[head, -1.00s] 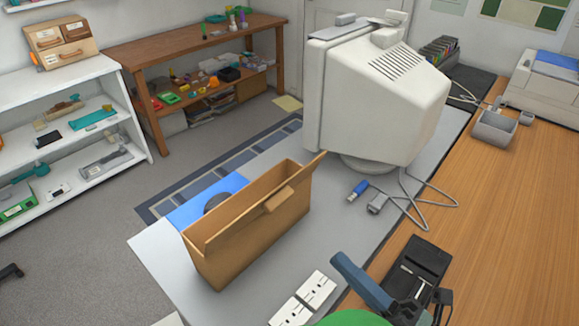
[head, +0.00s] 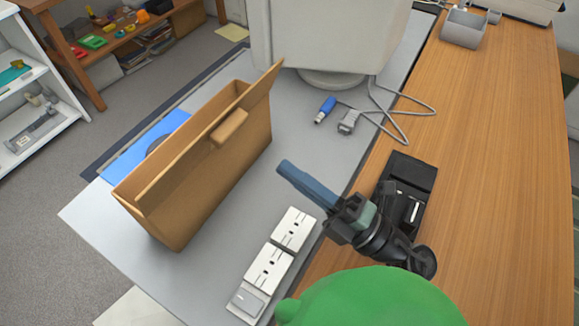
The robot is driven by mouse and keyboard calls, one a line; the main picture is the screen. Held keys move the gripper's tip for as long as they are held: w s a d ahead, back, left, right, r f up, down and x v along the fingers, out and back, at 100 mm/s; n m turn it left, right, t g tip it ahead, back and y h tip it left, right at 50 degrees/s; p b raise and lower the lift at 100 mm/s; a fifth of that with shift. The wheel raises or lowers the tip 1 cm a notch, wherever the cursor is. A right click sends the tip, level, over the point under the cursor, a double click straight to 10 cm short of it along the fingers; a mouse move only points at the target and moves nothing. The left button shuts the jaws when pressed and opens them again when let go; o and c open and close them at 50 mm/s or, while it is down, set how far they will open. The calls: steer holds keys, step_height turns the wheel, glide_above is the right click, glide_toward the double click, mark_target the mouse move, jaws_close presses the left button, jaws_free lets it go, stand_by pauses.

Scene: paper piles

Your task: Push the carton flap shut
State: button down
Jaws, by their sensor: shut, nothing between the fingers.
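The tan carton (head: 215,185) stands on the grey tabletop (head: 95,215), left of centre in the head view, with its top open. Its long flap (head: 180,160) stands up along the near side and rises above the rim at the right end. A small tan block-like tab (head: 229,127) sits on the flap's outer face. My gripper (head: 282,166) is to the right of the carton, its blue-grey fingers shut together and empty, pointing towards it. A gap of grey table separates the fingertips from the carton.
White socket-like plates (head: 270,268) lie left of my gripper. A black device (head: 405,195) lies on the wooden desk (head: 490,180). A monitor (head: 325,40), blue plug (head: 326,108) and grey cable are behind. A blue sheet (head: 140,152) lies beyond the carton.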

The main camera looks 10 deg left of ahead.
mark_target(237, 130)
steer(key=x, duration=0.7)
steer(key=shift+w+a+r+p, duration=0.15)
steer(key=shift+w+a+p, duration=0.05)
steer(key=shift+a+p, duration=0.15)
steer(key=shift+r, duration=0.1)
